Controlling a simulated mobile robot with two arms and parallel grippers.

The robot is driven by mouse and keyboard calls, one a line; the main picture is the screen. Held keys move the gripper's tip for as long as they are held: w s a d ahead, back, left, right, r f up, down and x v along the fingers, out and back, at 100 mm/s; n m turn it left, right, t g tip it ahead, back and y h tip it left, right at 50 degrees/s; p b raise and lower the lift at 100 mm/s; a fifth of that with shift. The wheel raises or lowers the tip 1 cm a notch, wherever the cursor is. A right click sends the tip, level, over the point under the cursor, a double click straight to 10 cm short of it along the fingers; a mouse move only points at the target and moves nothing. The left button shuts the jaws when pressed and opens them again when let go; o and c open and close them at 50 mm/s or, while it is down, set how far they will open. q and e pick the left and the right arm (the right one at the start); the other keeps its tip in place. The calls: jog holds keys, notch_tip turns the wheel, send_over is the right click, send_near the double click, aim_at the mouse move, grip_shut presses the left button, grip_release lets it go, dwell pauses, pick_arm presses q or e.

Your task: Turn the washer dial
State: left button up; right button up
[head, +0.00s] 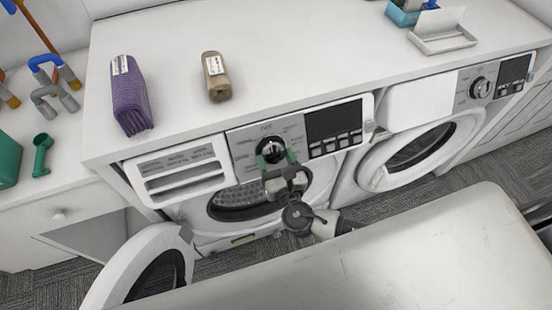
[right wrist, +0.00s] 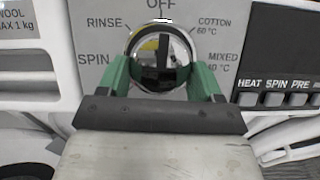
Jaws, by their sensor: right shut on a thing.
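The washer dial (head: 268,148) is a round dark and chrome knob on the grey control panel of the left washer (head: 240,150). In the right wrist view the dial (right wrist: 160,52) sits under the word OFF, with RINSE and SPIN labels to its left and COTTON and MIXED to its right. My right gripper (head: 274,158) has green fingers. It is shut on the dial, with one finger (right wrist: 118,75) on the left and one on the right. The lower part of the dial is hidden by the gripper. My left gripper is not in view.
The left washer's round door (head: 140,268) stands open at lower left. A second washer (head: 425,110) stands to the right. A pale surface (head: 400,250) fills the lower right.

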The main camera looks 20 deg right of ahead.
jog(key=m+h, duration=0.2)
jog(key=m, duration=0.1)
jog(key=m+b, duration=0.1)
jog(key=m, duration=0.1)
jog(key=shift+a+g+h, duration=0.25)
jog(key=shift+g+h, duration=0.05)
jog(key=shift+h, duration=0.1)
jog(key=m+h, duration=0.1)
jog(key=m, duration=0.2)
jog(key=m+g+h, duration=0.1)
jog(key=m, duration=0.2)
jog(key=shift+w+a+r+g, duration=0.1)
jog(key=shift+a+r+g, duration=0.1)
jog(key=shift+g, duration=0.1)
jog(key=m, duration=0.2)
jog(key=m+g+h, duration=0.1)
jog(key=m, duration=0.1)
jog(key=shift+a+r+g+h, duration=0.15)
jog(key=shift+r+g+h, duration=0.05)
jog(key=shift+g+h, duration=0.1)
jog(key=shift+w+r+m+g+p, duration=0.1)
jog(key=shift+m+g+p, duration=0.55)
jog(key=shift+m, duration=0.7)
jog(key=shift+w+r+m+g+p, duration=0.1)
jog(key=shift+m+g+p, duration=0.55)
jog(key=shift+m, duration=0.7)
jog(key=o, duration=0.9)
jog(key=shift+s+a, duration=0.1)
